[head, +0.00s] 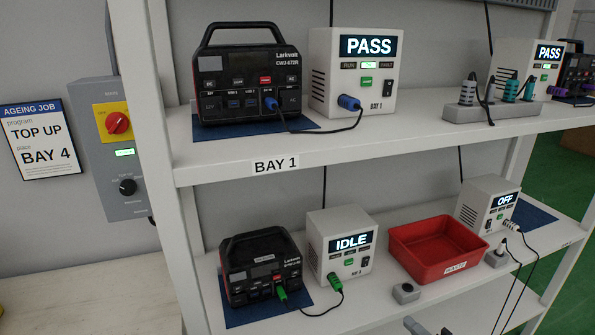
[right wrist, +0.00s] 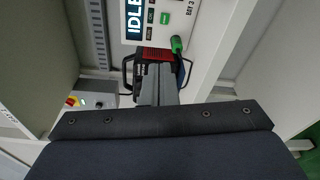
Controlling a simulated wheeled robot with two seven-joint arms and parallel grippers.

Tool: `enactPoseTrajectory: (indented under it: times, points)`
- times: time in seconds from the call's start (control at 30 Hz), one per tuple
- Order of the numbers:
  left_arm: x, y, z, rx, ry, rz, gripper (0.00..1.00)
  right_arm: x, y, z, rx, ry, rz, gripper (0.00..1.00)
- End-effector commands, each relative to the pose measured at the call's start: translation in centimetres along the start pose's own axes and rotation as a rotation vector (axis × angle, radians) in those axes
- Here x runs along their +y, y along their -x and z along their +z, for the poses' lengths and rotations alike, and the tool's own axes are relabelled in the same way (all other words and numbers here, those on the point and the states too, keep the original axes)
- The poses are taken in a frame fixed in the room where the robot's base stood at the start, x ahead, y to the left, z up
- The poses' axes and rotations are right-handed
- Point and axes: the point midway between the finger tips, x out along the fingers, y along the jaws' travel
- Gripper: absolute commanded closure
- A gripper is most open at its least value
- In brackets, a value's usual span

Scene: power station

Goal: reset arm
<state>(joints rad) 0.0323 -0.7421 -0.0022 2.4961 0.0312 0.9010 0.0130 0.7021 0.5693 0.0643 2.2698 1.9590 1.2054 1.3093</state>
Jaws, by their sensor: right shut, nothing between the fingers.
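My right gripper (head: 424,327) just enters the bottom edge of the head view, in front of the lower shelf. In the right wrist view its fingers (right wrist: 156,82) are together and empty. They point toward the IDLE tester (head: 342,246) and the black and red power station (head: 262,268) beside it. The fingers hide part of that power station in the wrist view. I cannot tell how far they are from the shelf. My left gripper is not in view.
A red waste bin (head: 437,268) and a small grey button box (head: 406,292) sit on the lower shelf (head: 370,312). The upper shelf (head: 225,171) holds another power station (head: 247,80) and a PASS tester (head: 353,73). A grey control box (head: 121,170) hangs left.

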Motion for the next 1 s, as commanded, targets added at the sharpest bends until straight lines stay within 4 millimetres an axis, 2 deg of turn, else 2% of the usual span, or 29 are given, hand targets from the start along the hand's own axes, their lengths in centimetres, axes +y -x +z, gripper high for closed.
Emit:
enactPoseTrajectory:
  times: [0.17,0.37,0.47,0.5,0.63,0.73,0.8,0.87,0.9,1.0]
  points:
    - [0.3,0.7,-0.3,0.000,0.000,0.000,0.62,4.3,-0.1,-2.2,0.131,0.220,0.054,1.00]
    - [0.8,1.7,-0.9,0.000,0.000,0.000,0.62,10.6,1.1,-6.6,0.357,0.645,0.168,1.00]
    - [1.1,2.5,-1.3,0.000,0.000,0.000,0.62,14.1,2.8,-9.8,0.508,0.974,0.264,1.00]
    - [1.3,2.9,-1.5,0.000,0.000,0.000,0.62,15.4,3.9,-11.2,0.578,1.136,0.315,1.00]
    - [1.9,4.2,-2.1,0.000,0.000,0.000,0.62,18.1,8.4,-14.8,0.813,1.743,0.512,1.00]
    - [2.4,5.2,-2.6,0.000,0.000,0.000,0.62,18.8,11.9,-15.7,0.975,2.213,0.670,1.00]
    - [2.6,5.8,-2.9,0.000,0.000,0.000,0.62,18.9,14.0,-15.3,1.079,2.516,0.771,1.00]
    - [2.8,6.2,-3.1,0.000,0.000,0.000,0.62,19.0,15.4,-14.5,1.160,2.744,0.844,1.00]
    - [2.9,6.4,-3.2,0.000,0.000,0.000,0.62,19.0,16.1,-13.9,-1.135,-2.696,-0.831,1.00]
    - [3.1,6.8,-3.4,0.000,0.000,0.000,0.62,19.3,17.4,-12.5,-1.033,-2.447,-0.754,1.00]
